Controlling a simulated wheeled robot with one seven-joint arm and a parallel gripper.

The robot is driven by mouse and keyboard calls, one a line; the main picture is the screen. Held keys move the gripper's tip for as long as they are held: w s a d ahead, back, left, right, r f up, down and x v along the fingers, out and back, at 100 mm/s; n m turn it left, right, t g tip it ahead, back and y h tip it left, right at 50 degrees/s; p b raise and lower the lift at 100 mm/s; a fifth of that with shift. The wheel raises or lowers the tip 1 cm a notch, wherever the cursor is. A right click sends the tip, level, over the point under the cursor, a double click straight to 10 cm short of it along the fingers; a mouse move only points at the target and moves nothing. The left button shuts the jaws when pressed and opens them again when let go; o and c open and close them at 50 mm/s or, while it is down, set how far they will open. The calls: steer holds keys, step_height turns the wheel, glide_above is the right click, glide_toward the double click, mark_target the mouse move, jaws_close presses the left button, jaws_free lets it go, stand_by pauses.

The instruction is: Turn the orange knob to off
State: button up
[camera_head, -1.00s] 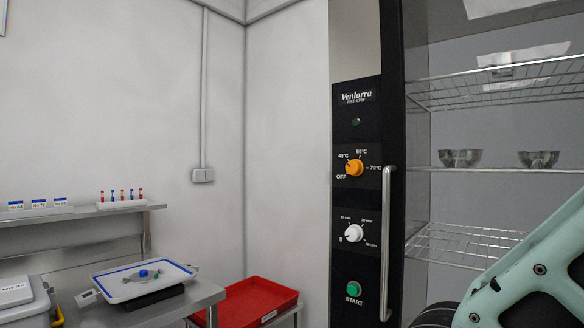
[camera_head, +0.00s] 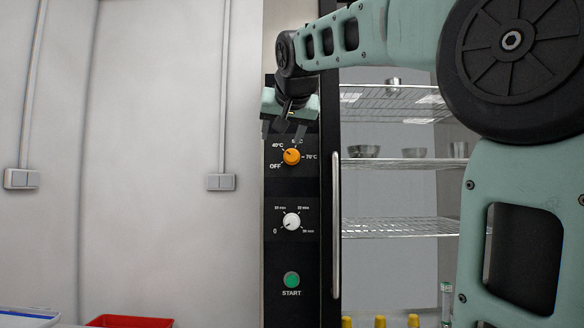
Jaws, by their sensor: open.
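My gripper (camera_head: 283,128) is open and points down just above the knob, in front of the panel's upper part. It hides the brand name and part of the top label. I see no contact with the knob; the depth between them is hard to tell.
Below are a white timer knob (camera_head: 291,221) and a green START button (camera_head: 291,279). A vertical handle (camera_head: 336,225) stands right of the panel. Wire shelves (camera_head: 400,226) with metal bowls (camera_head: 363,151) are further right. A red tray (camera_head: 130,321) is at the bottom left.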

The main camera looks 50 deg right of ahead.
step_height(320, 180, up, 3)
steer(key=s+d+m+h, duration=0.1)
steer(key=s+d+h, duration=0.1)
steer(key=s+d, duration=0.1)
steer(key=p, duration=0.6)
glide_toward(292, 155)
steer(key=x, duration=0.6)
steer(key=shift+d, duration=0.2)
steer(key=shift+w+d+f, duration=0.35)
steer(key=shift+w, duration=0.2)
steer(key=shift+x, duration=0.75)
steer(key=shift+c, duration=0.2)
steer(key=c, duration=0.8)
